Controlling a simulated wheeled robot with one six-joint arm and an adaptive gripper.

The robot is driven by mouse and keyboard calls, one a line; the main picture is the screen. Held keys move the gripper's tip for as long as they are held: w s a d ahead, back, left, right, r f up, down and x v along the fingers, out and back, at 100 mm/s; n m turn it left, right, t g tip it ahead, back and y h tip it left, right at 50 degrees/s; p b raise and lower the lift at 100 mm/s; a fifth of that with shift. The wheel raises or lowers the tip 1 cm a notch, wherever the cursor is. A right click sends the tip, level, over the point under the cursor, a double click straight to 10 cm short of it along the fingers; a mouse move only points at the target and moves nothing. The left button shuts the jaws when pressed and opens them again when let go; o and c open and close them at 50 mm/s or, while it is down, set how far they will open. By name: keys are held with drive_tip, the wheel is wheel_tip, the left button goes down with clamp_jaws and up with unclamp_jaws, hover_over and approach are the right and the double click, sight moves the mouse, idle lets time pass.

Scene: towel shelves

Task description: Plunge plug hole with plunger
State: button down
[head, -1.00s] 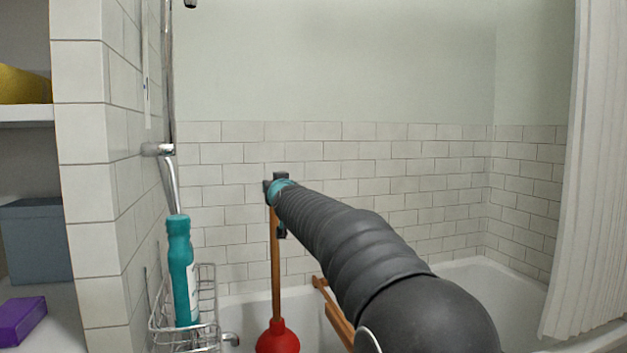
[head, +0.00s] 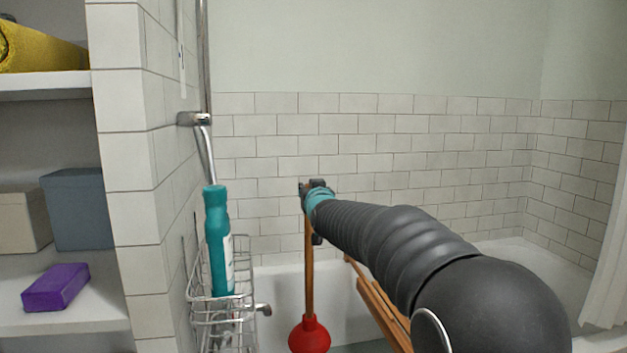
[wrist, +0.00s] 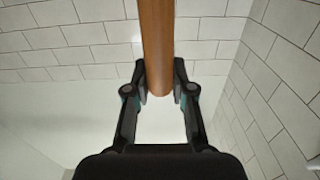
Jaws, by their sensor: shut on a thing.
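The plunger has a red rubber cup (head: 309,335) and a long wooden handle (head: 310,265). It hangs upright, cup down, in front of the bathtub wall (head: 280,290) in the head view. My gripper (head: 313,212) is shut on the upper part of the handle. In the wrist view the handle (wrist: 157,45) sits between the two fingers of my gripper (wrist: 160,85). The plug hole does not show in either view, and I cannot tell whether the cup touches anything below.
A wire caddy (head: 222,310) with a teal bottle (head: 218,245) stands left of the plunger. A wooden rack (head: 385,318) lies across the tub to the right. Shelves at the left hold a purple box (head: 56,287), and a white curtain (head: 608,270) hangs at right.

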sight(310, 292)
drive_tip(key=shift+f+b, duration=4.9)
drive_tip(key=shift+f, duration=9.8)
drive_tip(key=c, duration=1.7)
unclamp_jaws()
clamp_jaws()
drive_tip(key=shift+f, duration=0.1)
